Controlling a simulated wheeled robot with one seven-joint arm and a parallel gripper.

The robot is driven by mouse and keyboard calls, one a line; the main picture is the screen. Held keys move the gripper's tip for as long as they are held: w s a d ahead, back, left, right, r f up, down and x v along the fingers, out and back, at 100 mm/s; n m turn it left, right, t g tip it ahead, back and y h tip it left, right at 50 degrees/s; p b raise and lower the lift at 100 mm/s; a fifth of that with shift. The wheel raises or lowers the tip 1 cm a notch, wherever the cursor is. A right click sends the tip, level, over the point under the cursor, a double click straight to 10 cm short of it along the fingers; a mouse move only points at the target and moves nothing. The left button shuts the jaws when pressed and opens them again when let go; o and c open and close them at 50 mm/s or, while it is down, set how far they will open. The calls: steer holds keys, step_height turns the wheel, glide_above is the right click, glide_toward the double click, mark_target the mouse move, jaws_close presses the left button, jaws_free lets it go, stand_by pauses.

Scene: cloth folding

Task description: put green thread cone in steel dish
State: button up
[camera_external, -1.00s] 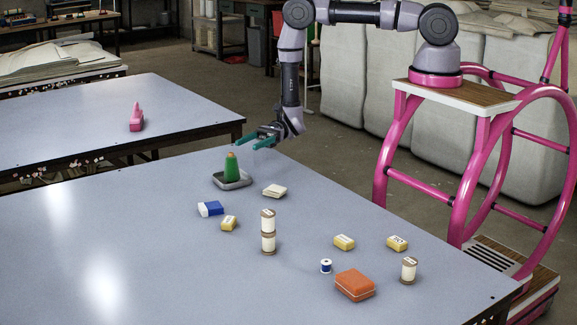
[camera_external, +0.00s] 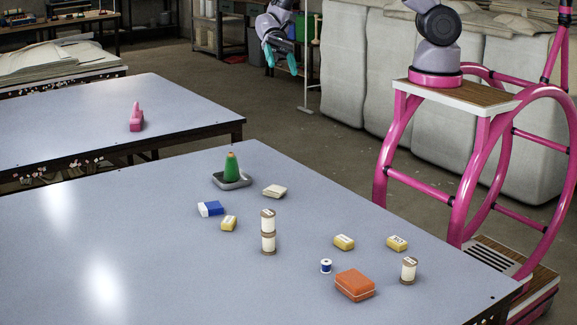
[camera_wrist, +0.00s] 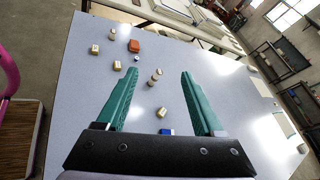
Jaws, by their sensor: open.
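The green thread cone (camera_external: 232,168) stands upright in the grey steel dish (camera_external: 246,181) near the far edge of the table in the external view. My gripper (camera_external: 282,66) is raised well above and behind the table edge, apart from the cone and dish. Its teal fingers are spread with nothing between them, as the wrist view also shows (camera_wrist: 158,85). I cannot make out the cone or dish in the wrist view.
On the table (camera_external: 130,240) are a blue and white box (camera_external: 210,209), several small yellow boxes (camera_external: 344,242), stacked cream spools (camera_external: 268,232), a cream packet (camera_external: 274,191), an orange box (camera_external: 355,285), a blue spool (camera_external: 326,266) and a single cream spool (camera_external: 408,270). The left front is clear.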

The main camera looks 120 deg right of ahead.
steer(key=s+a+r+n+g+h, duration=0.45)
steer(key=s+a+r+n, duration=0.35)
steer(key=s+a+r, duration=0.45)
steer(key=s+r+n+t+h, duration=0.5)
steer(key=s+r, duration=0.6)
steer(key=s, duration=0.3)
steer(key=shift+s+a+n+t+h, duration=0.25)
steer(key=shift+n+t+h, duration=0.1)
steer(key=shift+n+h, duration=0.25)
